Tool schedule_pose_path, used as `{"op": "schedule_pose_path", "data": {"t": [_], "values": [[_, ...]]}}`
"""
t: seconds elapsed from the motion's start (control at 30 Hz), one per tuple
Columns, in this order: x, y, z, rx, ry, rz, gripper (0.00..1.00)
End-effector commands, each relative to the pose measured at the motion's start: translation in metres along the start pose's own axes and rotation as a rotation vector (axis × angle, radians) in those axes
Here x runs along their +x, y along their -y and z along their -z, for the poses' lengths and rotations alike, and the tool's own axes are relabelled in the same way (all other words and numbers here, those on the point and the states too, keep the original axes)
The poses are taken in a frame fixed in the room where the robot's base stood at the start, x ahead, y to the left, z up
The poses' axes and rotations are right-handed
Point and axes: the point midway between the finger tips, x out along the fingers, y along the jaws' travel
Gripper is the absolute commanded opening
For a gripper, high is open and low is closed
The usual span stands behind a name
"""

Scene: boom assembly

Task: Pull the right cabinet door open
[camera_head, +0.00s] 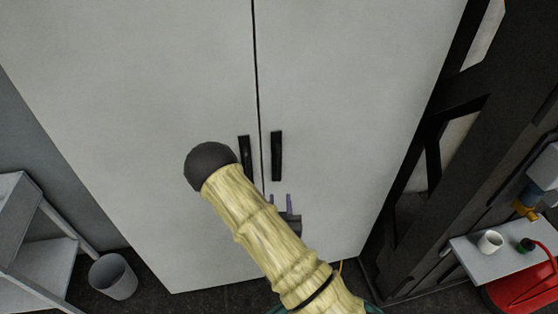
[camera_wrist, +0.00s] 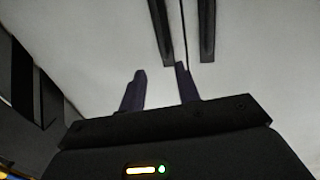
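The right cabinet door (camera_head: 350,100) is a tall pale grey panel. Only a thin dark seam shows between it and the left door (camera_head: 150,90), so both look shut. The right door's black upright handle (camera_head: 277,156) is just right of the seam. The wrist view looks turned around, with this handle (camera_wrist: 160,30) left of the seam. My gripper (camera_head: 280,197) is just below the handle in the head view. In the wrist view its fingers (camera_wrist: 160,69) are apart, with the handle's end near the gap and nothing held. Contact cannot be told.
The left door's handle (camera_head: 245,158) is close beside, partly behind my arm. A black frame (camera_head: 465,140) stands right of the cabinet. A small shelf (camera_head: 510,250) with a white cup (camera_head: 490,242) is at right. A grey bin (camera_head: 113,277) and rack (camera_head: 40,260) are at left.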

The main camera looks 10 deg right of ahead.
Motion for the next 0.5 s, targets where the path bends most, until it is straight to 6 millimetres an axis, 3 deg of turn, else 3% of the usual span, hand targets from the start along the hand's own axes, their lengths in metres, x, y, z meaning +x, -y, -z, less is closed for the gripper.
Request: {"op": "schedule_pose_path", "data": {"t": [0.5], "values": [[0.024, -0.001, -0.004, 0.005, 0.002, -0.005, 0.33]]}}
